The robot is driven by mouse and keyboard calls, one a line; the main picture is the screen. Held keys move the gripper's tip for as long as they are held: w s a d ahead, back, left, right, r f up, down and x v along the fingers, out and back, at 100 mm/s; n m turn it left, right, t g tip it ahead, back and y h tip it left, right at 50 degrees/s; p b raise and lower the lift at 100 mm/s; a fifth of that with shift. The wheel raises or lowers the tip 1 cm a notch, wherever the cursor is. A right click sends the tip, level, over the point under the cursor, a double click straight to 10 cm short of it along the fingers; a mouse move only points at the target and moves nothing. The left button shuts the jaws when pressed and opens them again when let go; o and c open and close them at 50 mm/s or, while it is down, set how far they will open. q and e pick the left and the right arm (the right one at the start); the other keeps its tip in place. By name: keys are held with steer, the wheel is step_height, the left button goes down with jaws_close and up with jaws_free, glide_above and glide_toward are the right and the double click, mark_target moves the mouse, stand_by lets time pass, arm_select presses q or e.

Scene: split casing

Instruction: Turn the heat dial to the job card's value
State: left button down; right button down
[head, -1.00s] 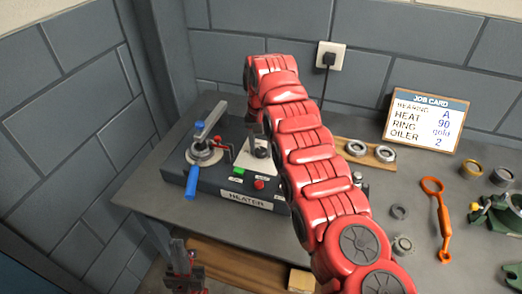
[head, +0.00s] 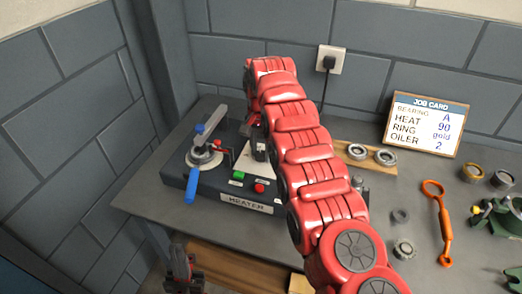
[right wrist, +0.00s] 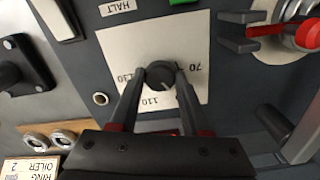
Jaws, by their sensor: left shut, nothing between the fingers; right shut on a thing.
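The heater (head: 190,178) is a dark box at the back left of the bench. Its black heat dial (right wrist: 160,74) sits on a white scale plate (right wrist: 120,48); 70, 110 and 130 are readable in the right wrist view, and 90 is not visible. My right gripper (right wrist: 163,78) is shut on the dial, one finger on each side. The dial's pointer cannot be made out clearly. The job card (head: 426,122) at the back right reads HEAT 90. My left gripper (head: 180,272) is shut and empty, low in front of the bench.
Bearings (head: 385,157) lie on a wooden board behind my right arm. An orange tool (head: 440,215) lies on the right.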

mark_target(261, 153)
steer(key=shift+w+r, duration=0.1)
steer(key=shift+c, duration=1.8)
jaws_free()
step_height(261, 153, up, 17)
steer(key=p, duration=1.6)
steer(key=shift+r, duration=0.2)
steer(key=shift+f, duration=0.1)
